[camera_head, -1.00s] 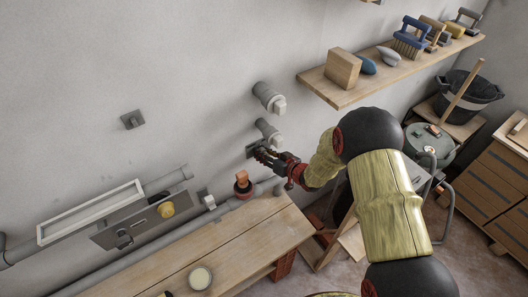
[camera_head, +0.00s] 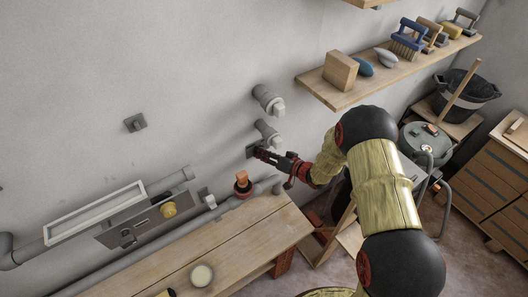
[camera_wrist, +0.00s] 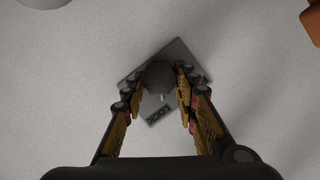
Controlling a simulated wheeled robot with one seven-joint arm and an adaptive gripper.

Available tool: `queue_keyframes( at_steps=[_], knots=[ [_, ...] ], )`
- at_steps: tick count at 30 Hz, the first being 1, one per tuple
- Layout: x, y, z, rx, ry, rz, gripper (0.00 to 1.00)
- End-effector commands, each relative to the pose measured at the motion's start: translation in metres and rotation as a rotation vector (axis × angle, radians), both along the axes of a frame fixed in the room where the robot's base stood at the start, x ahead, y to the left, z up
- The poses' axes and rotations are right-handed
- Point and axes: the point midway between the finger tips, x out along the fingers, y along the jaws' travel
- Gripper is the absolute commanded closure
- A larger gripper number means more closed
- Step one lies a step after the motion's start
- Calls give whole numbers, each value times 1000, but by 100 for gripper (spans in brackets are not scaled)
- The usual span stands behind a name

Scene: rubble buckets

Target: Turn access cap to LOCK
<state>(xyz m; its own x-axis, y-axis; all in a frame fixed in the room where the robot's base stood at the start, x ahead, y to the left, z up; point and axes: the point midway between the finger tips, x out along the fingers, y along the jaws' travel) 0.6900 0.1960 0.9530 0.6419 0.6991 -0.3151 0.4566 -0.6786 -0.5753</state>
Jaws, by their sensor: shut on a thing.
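The access cap (camera_wrist: 160,76) is a dark grey round knob on a square grey plate (camera_wrist: 190,62) on the wall. The plate looks turned like a diamond in the wrist view, with the word LOCK (camera_wrist: 160,114) on its lower part. A small pale mark on the cap's lower edge points toward that word. My gripper (camera_wrist: 158,80) is shut on the cap, one finger on each side. In the head view my gripper (camera_head: 263,154) reaches the wall plate (camera_head: 251,150) below two grey pipe stubs; the cap itself is hidden there by the fingers.
Two grey pipe stubs (camera_head: 268,100) stick out just above my gripper. An orange-topped red fitting (camera_head: 242,184) sits to its left, above a wooden bench (camera_head: 215,245). A wall shelf (camera_head: 340,94) with brushes and blocks is above right.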

Motion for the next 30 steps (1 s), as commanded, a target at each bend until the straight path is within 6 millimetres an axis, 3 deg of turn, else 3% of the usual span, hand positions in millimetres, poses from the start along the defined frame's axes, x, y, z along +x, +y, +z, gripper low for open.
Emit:
queue_keyframes(
  at_steps=[1,10,11,21,30],
  knots=[
    [8,-1,9,28,-1,-3,99],
    [9,0,9,59,16,-2,99],
    [9,0,10,58,17,-3,70],
    [8,0,8,57,19,-4,50],
    [4,-1,4,55,27,-2,50]
  ],
)
